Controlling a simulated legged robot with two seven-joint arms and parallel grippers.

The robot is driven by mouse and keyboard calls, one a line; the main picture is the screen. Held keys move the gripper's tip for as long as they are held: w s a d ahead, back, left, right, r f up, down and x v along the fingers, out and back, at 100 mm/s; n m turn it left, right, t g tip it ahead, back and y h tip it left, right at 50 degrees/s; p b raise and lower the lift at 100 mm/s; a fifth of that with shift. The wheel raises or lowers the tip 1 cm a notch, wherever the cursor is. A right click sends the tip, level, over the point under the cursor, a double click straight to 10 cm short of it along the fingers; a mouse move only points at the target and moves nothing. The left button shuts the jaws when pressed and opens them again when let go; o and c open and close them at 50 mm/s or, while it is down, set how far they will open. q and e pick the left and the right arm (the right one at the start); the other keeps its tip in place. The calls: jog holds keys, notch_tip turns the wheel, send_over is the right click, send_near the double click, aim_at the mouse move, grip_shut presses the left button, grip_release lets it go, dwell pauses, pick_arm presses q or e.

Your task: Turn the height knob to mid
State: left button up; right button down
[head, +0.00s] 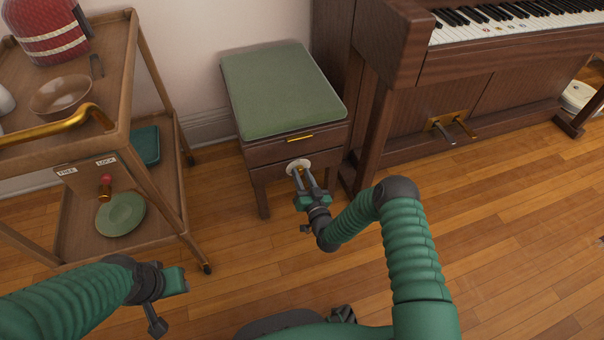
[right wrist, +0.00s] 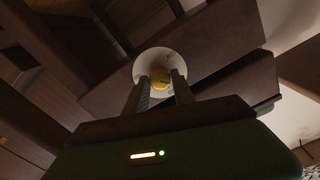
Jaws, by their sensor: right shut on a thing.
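The height knob (right wrist: 159,79) is a small brass-yellow knob on a round white dial plate (head: 299,164). The plate sits on the front of a wooden piano bench (head: 272,178) with a green padded top (head: 283,90). My right gripper (head: 303,178) is shut on the knob, one finger on each side; this also shows in the right wrist view. The fingers hide part of the knob and plate, and I cannot read the marks on the plate. My left gripper (head: 172,281) is at the lower left, away from the bench; its fingers do not show clearly.
A wooden trolley (head: 158,205) stands at the left with a bowl (head: 62,95), a green plate (head: 120,214) and a FREE/LOCK panel (head: 88,170). An upright piano (head: 400,100) with brass pedals (head: 452,128) stands right of the bench.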

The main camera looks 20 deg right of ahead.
jog(key=shift+s+f+m+p, duration=0.1)
jog(key=shift+m+p, duration=0.1)
jog(key=shift+m, duration=1.15)
jog(key=shift+w+f+m+p, duration=0.1)
jog(key=shift+m+p, duration=0.1)
jog(key=shift+m, duration=1.2)
jog(key=shift+s+f+m+p, duration=0.1)
jog(key=shift+m+p, duration=0.1)
jog(key=shift+m, duration=1.15)
jog(key=shift+d, duration=0.1)
jog(key=c, duration=1.2)
grip_release()
jog(key=shift+o, duration=0.7)
jog(key=shift+r, duration=0.15)
jog(key=s+p, duration=0.8)
jog(key=s, duration=0.8)
jog(key=shift+s+d, duration=0.3)
jog(key=shift+s, duration=0.1)
